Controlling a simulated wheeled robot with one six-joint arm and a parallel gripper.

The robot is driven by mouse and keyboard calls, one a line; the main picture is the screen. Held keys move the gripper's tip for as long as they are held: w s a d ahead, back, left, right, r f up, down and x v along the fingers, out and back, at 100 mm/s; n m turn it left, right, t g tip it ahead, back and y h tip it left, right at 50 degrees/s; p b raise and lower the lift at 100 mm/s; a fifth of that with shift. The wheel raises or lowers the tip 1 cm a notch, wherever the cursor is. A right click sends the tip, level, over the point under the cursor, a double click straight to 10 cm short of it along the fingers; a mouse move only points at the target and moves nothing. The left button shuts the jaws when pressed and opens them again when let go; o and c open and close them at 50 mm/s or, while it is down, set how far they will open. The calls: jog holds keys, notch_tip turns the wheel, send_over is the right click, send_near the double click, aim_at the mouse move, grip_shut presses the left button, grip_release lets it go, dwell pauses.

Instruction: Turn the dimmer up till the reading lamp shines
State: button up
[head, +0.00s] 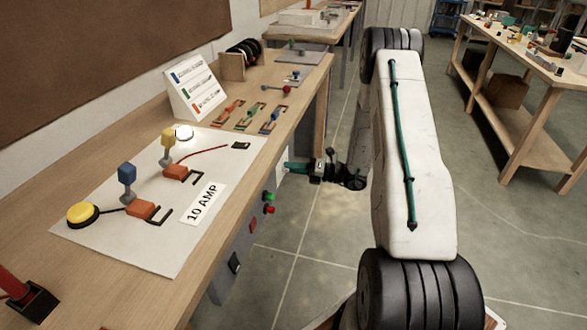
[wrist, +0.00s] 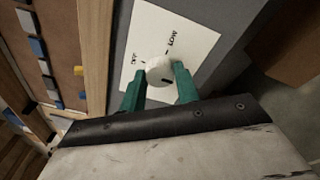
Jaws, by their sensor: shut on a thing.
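A white round dimmer knob (wrist: 159,70) with a short dark mark sits on a white label plate (wrist: 186,32) in the wrist view. The plate has small black lettering that I cannot read for sure. My gripper (wrist: 158,88) has its teal fingers on either side of the knob, shut on it. In the head view my gripper (head: 290,166) reaches the front face of the bench, and the knob is hidden there.
The wooden bench (head: 100,148) carries a white sheet (head: 150,258) with a yellow button, blue and yellow upright parts and a "10 AMP" label. Red and green buttons (head: 268,203) sit on the bench front below my gripper. Open floor lies to the right.

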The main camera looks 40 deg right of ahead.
jog(key=o, duration=1)
jog(key=shift+c, duration=0.2)
jog(key=v, duration=0.8)
jog(key=shift+a, duration=0.1)
